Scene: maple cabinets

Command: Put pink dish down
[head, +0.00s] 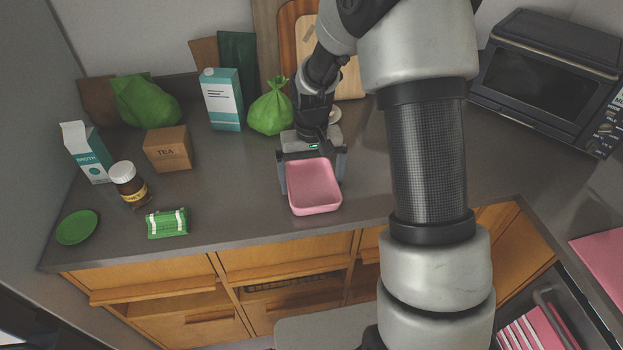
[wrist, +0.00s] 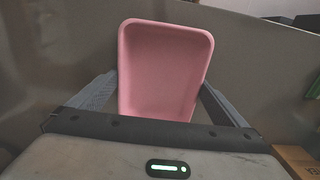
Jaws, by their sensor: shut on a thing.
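The pink dish (head: 313,184) is a rectangular tray with raised rims, near the front edge of the dark counter (head: 240,200) in the head view. My gripper (head: 311,175) has its two fingers on either side of the dish and is shut on it. In the wrist view the pink dish (wrist: 163,68) stands between the fingers of my gripper (wrist: 160,105), its hollow side showing. I cannot tell whether the dish touches the counter or is held just above it.
Left on the counter are a tea box (head: 168,149), a honey jar (head: 128,182), a green packet (head: 167,223) and a green plate (head: 77,227). A green bag (head: 270,108) and a carton (head: 222,99) stand behind. A toaster oven (head: 545,80) is right. Counter left of the dish is clear.

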